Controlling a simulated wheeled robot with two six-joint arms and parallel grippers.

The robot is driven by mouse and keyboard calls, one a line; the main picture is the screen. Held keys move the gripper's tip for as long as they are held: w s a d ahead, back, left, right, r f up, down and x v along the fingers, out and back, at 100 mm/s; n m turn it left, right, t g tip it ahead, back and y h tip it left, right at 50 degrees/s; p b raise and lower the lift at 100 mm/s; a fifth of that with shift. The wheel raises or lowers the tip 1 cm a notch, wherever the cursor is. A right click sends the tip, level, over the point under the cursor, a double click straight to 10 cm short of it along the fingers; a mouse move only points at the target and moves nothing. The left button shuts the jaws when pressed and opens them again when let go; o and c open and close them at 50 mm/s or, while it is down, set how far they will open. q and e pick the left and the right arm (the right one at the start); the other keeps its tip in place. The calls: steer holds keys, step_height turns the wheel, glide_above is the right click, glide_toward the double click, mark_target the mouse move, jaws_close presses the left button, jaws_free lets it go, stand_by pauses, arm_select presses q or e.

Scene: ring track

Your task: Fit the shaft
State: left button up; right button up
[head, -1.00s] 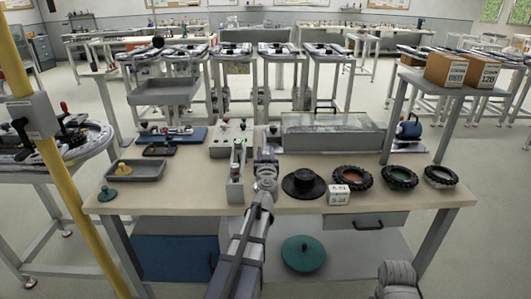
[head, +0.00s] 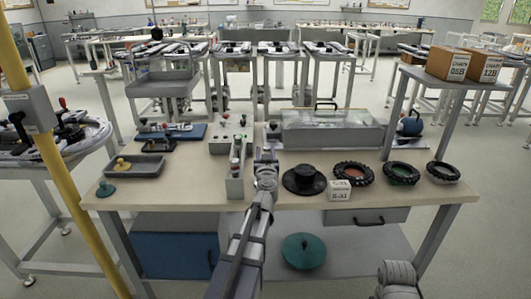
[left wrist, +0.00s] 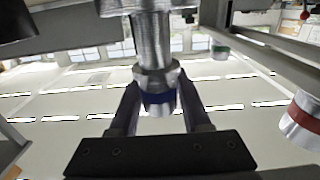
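My left gripper (head: 265,170) is over the middle of the workbench, just right of a narrow grey holder (head: 235,187). In the left wrist view its two dark fingers (left wrist: 160,100) lie on either side of a silver shaft (left wrist: 150,55) with a hex collar and a blue band, and appear shut on it. A silver part with a red band (left wrist: 303,122) and one with a green band (left wrist: 220,50) stand apart to the right. The shaft's far end is cut off by the wrist view's edge. My right gripper is out of view; only a grey arm part shows lower right.
A black flanged disc (head: 304,180), a small label card (head: 340,191) and ribbed black rings (head: 401,173) lie to the right. A clear-covered case (head: 330,130) stands behind. A grey tray (head: 135,164) is on the left. A yellow post (head: 72,190) rises at the left.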

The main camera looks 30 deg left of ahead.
arm_select(q)
steer(key=o, duration=0.4)
steer(key=shift+c, duration=0.2)
steer(key=shift+s, duration=0.1)
steer(key=v, duration=0.7)
steer(key=shift+s+d, duration=0.2)
steer(key=shift+s, duration=0.1)
stand_by(0.6)
